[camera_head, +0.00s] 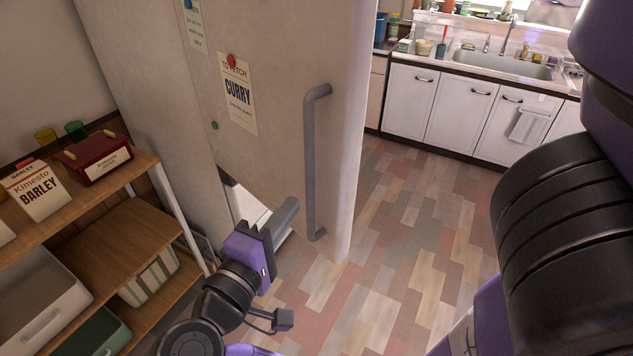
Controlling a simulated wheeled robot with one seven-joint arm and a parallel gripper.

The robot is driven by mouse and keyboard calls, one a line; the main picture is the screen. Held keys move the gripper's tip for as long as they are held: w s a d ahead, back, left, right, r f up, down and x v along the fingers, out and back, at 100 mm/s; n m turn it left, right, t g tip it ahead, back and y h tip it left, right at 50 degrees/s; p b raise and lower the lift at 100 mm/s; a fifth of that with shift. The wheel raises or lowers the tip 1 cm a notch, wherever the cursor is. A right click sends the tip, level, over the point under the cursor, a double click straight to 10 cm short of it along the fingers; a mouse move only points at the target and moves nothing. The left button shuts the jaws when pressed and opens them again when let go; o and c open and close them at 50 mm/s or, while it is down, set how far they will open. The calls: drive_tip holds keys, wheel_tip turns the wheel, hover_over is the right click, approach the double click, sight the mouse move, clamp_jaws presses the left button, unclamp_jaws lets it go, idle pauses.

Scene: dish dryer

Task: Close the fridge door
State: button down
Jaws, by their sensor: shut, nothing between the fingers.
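The fridge door (275,140) is a tall beige panel, seen from its outer side, with a long grey vertical handle (310,165) near its right edge. It appears to stand ajar, reaching out into the room; a pale surface shows below its lower edge. How wide it is open I cannot tell. My gripper (287,212) is shut and empty, low in front of the door and just left of the handle's lower end. Its grey fingers point up and right. Whether they touch the door is unclear.
A wooden shelf (140,230) with a red box (97,157), a barley packet (38,190) and bins stands close at the left. White cabinets with a sink (490,62) line the back right. The tiled floor (400,220) right of the door is clear.

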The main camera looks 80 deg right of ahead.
sight(326, 174)
drive_tip(key=d, duration=0.3)
drive_tip(key=s+d+p, duration=0.1)
drive_tip(key=d, duration=0.4)
drive_tip(key=shift+s+d+r+p, duration=0.1)
drive_tip(key=shift+s+d+p, duration=0.15)
drive_tip(key=shift+d+p, duration=0.15)
drive_tip(key=shift+s+d+p, duration=0.45)
drive_tip(key=shift+s+d, duration=0.75)
drive_tip(key=shift+d, duration=0.05)
drive_tip(key=shift+s+d, duration=0.35)
drive_tip(key=shift+s, duration=0.1)
drive_tip(key=shift+d, duration=0.1)
